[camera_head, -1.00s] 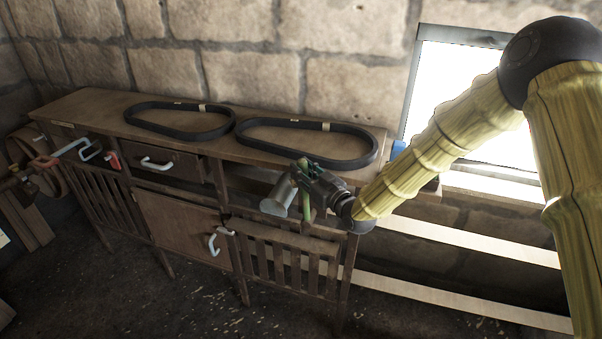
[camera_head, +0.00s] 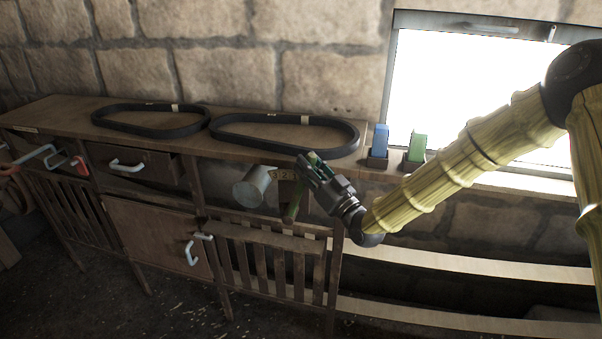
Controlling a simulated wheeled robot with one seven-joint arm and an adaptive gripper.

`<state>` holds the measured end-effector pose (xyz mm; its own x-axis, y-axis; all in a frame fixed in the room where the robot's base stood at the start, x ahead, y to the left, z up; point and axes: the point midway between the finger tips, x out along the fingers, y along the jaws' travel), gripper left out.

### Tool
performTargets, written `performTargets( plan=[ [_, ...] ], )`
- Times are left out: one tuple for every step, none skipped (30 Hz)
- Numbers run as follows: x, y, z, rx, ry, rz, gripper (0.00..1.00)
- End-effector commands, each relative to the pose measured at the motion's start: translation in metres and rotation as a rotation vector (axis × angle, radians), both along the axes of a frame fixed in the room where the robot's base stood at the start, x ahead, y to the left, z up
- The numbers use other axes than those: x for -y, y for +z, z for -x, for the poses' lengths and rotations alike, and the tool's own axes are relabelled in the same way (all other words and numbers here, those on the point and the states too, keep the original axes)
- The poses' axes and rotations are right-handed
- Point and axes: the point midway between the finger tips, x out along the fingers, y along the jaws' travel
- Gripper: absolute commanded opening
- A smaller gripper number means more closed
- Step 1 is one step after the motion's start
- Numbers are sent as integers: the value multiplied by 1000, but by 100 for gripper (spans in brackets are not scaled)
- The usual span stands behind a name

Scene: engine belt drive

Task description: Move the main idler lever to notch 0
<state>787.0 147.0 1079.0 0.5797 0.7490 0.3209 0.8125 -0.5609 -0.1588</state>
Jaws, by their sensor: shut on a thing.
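My gripper (camera_head: 306,165) is at the front of the wooden bench, near its right end, below the bench top's front edge. It is shut on a green bar (camera_head: 293,206), which I take to be the main idler lever. The bar's lower part shows beneath the jaws, and some green shows between the fingers. The jaws hide most of it. A small plate with digits (camera_head: 284,174) sits just left of the gripper. The digits are too small to read surely, and the lever's notch cannot be told. A grey metal cylinder (camera_head: 253,187) is left of the plate.
Two black belts (camera_head: 285,134) (camera_head: 150,121) lie on the bench top (camera_head: 75,112). A blue block (camera_head: 380,139) and a green block (camera_head: 417,147) stand in dark holders at right. White handles (camera_head: 127,167) (camera_head: 194,248) and a red-orange handle (camera_head: 80,166) jut from the front.

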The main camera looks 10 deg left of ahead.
Motion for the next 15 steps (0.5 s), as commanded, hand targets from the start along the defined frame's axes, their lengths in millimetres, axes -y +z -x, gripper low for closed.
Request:
performTargets(
  plan=[
    [3,-6,0,-2,-1,-11,0],
    [4,-6,0,-2,0,-17,0],
    [6,-6,1,-1,0,-24,0],
    [7,-6,1,-2,0,-28,0],
    [7,-5,1,-2,1,-32,0],
    [8,-5,1,-1,1,-36,0],
    [8,-5,1,-2,1,-37,0],
    [8,-5,1,-2,1,-38,0],
    [9,-5,1,-2,1,-38,0],
    [9,-5,1,-2,1,-38,0],
    [9,-5,1,-3,1,-39,0],
    [9,-5,1,-3,0,-39,0],
    [10,-5,1,-3,0,-39,0],
    [10,-5,1,-3,0,-39,0],
    [10,-5,1,-4,0,-38,0]
  ],
)
